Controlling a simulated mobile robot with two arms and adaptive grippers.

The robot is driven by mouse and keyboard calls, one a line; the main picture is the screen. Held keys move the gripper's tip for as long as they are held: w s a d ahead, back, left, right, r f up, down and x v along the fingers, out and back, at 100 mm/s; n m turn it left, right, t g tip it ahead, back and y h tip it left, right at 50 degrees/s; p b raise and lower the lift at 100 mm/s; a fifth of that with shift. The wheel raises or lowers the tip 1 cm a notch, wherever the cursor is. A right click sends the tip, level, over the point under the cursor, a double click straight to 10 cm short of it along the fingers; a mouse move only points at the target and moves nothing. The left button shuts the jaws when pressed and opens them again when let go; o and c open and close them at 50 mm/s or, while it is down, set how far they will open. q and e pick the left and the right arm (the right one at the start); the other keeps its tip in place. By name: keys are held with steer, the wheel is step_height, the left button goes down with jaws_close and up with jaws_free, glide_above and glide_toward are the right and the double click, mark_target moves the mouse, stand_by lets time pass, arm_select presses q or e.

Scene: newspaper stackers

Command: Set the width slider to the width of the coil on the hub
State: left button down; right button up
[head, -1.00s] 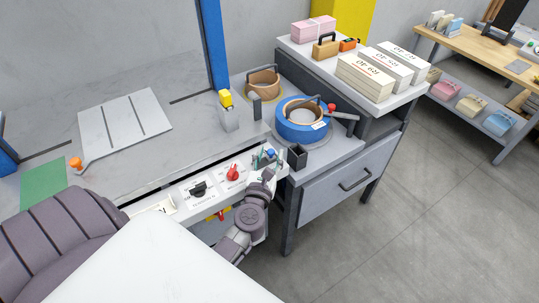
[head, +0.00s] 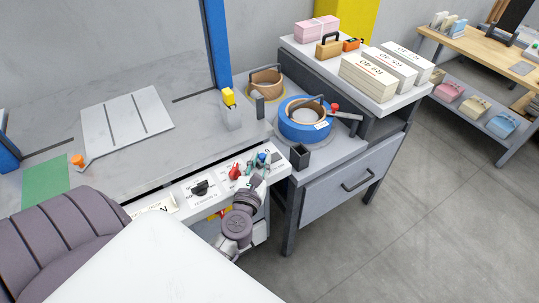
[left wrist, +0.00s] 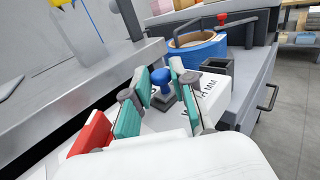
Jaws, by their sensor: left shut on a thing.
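The width slider's blue knob (head: 262,157) is on the white front panel at its right end. It also shows in the left wrist view (left wrist: 161,79) on a dark base. My left gripper (head: 259,164) is shut on the knob, with a teal-padded finger on either side. The blue coil (head: 292,124) lies around the hub on the grey side table, behind and right of the knob. Black lettering with "MM" shows beside the slider in the left wrist view; the rest of its scale is hidden by my fingers. My right gripper is not in view.
A red knob (head: 234,172) and a black knob (head: 200,188) sit left of the slider. A dark open box (head: 299,157) stands close to its right. A yellow-topped post (head: 230,108) stands behind. The floor at right is clear.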

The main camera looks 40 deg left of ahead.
arm_select(q)
steer(key=shift+s+f, duration=0.1)
steer(key=c, duration=1.3)
jaws_free()
steer(key=shift+c, duration=0.2)
steer(key=o, duration=0.3)
steer(key=shift+s+a, duration=0.1)
steer(key=shift+s, duration=0.1)
steer(key=v, duration=1.2)
